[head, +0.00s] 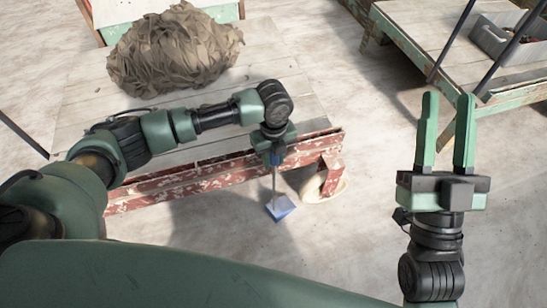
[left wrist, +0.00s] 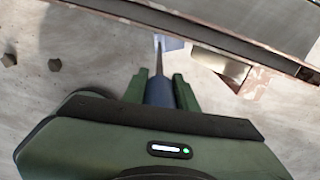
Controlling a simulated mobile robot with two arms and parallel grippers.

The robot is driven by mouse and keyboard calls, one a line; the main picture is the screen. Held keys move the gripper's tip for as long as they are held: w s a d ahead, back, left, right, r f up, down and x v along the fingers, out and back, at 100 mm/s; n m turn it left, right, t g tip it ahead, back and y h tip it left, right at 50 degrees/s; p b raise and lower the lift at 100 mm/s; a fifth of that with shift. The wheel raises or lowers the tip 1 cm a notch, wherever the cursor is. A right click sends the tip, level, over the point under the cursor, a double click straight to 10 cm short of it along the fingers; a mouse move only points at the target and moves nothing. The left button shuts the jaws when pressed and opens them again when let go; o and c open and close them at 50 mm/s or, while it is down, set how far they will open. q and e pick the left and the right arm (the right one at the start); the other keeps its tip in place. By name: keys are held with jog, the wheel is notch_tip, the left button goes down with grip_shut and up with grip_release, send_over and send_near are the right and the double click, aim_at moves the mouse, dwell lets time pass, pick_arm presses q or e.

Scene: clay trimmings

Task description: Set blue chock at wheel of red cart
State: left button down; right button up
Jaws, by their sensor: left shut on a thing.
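The blue chock (head: 281,208) is at floor level or just above it, beside the cart's cream wheel (head: 326,188), with a small gap showing between them. A thin rod rises from the chock to a blue handle. My left gripper (head: 275,158) is shut on that handle, beside the red cart's (head: 170,183) chipped side rail. In the left wrist view the handle (left wrist: 160,91) sits between the fingers, and the chock (left wrist: 172,43) is partly hidden by the rail. The wheel (left wrist: 208,60) is to its right. My right gripper (head: 446,135) is open and empty, off to the right.
A heap of brown clay trimmings (head: 172,50) lies on the cart's plank bed. A plank table (head: 420,25) with a grey bin (head: 497,42) stands at the upper right. Two small dark lumps (left wrist: 54,64) lie on the floor. The floor between cart and table is clear.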

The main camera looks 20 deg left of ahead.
pick_arm(q)
jog(key=shift+f, duration=0.15)
jog(key=c, duration=1)
grip_release()
